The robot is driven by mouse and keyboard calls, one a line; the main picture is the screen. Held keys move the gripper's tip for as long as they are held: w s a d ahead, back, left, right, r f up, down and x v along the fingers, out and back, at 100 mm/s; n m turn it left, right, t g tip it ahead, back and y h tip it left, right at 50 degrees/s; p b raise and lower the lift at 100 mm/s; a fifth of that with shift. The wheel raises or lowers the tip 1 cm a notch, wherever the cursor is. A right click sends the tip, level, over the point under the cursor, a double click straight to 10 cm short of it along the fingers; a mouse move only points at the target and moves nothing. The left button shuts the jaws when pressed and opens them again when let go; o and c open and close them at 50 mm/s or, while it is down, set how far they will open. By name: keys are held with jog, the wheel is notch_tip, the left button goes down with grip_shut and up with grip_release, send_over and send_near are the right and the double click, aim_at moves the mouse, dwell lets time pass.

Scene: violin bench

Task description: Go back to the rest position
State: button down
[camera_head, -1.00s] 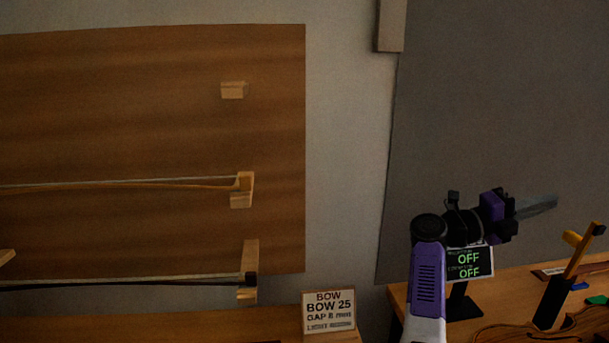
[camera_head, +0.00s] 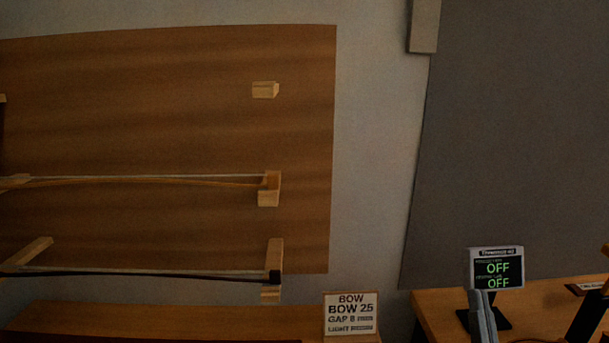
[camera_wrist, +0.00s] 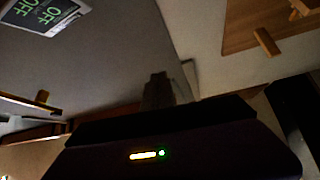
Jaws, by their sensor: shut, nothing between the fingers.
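My gripper (camera_wrist: 158,92) shows in the wrist view as dark grey fingers beyond its dark body, closed together with nothing between them. In the head view a grey part of my arm (camera_head: 484,318) rises from the bottom edge, in front of the display's stand; I cannot tell surely whether it is the fingers. The rest of the arm is out of that view. The small display (camera_head: 497,270) reads OFF on two lines and also shows, turned over, at the upper left of the wrist view (camera_wrist: 40,14).
Two bows (camera_head: 150,181) (camera_head: 150,274) lie on wooden pegs on the brown wall panel (camera_head: 120,110). A bow label (camera_head: 350,314) stands on a wooden ledge (camera_head: 180,318) at left. The bench (camera_head: 550,300) at right carries a dark post (camera_head: 588,315). The grey wall is clear.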

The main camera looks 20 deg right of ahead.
jog(key=s+a+f+n+g+y, duration=0.3)
jog(key=s+a+f+n+y, duration=0.3)
jog(key=s+a+f+y, duration=0.4)
jog(key=s+a+f+g, duration=0.2)
jog(key=s+a, duration=0.2)
jog(key=s, duration=0.5)
jog(key=s+a+f+n+g, duration=0.1)
jog(key=s+a+f+g, duration=0.2)
jog(key=s, duration=0.6)
jog(key=shift+a+n, duration=0.3)
jog(key=shift+a, duration=0.7)
